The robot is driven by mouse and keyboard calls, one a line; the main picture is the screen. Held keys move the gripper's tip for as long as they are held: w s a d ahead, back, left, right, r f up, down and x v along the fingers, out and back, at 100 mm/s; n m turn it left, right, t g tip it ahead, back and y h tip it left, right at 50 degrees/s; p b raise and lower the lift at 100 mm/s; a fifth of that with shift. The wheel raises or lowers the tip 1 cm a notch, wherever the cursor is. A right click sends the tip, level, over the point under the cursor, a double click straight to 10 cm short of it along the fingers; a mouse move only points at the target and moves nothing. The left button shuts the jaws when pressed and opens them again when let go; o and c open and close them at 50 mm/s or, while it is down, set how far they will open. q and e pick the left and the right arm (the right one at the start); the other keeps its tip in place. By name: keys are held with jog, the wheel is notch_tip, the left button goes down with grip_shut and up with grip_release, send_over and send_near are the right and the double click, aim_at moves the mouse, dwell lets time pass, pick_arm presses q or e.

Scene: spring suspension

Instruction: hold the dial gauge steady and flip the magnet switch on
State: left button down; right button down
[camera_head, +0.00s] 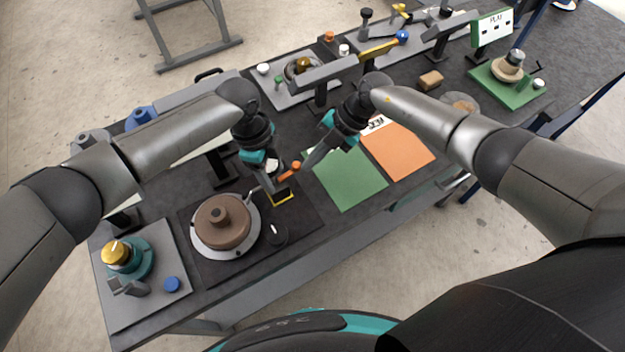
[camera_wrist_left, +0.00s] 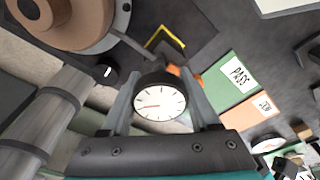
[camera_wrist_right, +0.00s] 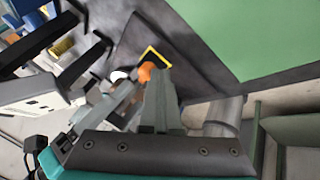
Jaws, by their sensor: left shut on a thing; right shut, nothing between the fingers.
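The dial gauge (camera_wrist_left: 160,104), with a round white face and a red needle, sits between the fingers of my left gripper (camera_head: 270,174), which is shut on it. In the head view only a small white part of the gauge (camera_head: 272,166) shows. An orange piece (camera_head: 290,172), apparently the magnet switch, is beside the gauge; it also shows in the right wrist view (camera_wrist_right: 146,71). My right gripper (camera_head: 308,166) is shut and empty, its tips close to the orange piece on its right; I cannot tell whether they touch. A yellow-outlined square (camera_head: 283,198) lies below.
A brown disc (camera_head: 221,230) on a silver plate stands left of the gauge, with a black knob (camera_head: 276,235) near it. A green mat (camera_head: 350,182) and an orange mat (camera_head: 402,154) lie clear to the right. Other fixtures line the table's far side.

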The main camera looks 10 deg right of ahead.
pick_arm(q)
jog(key=shift+d, duration=0.1)
pick_arm(e)
jog(key=shift+w+a+n+g, duration=0.3)
jog(key=shift+w+n, duration=0.1)
jog(key=shift+w, duration=0.15)
jog(key=shift+s, duration=0.1)
jog(key=shift+s+a, duration=0.4)
jog(key=shift+s, duration=0.25)
jog(key=shift+d, duration=0.15)
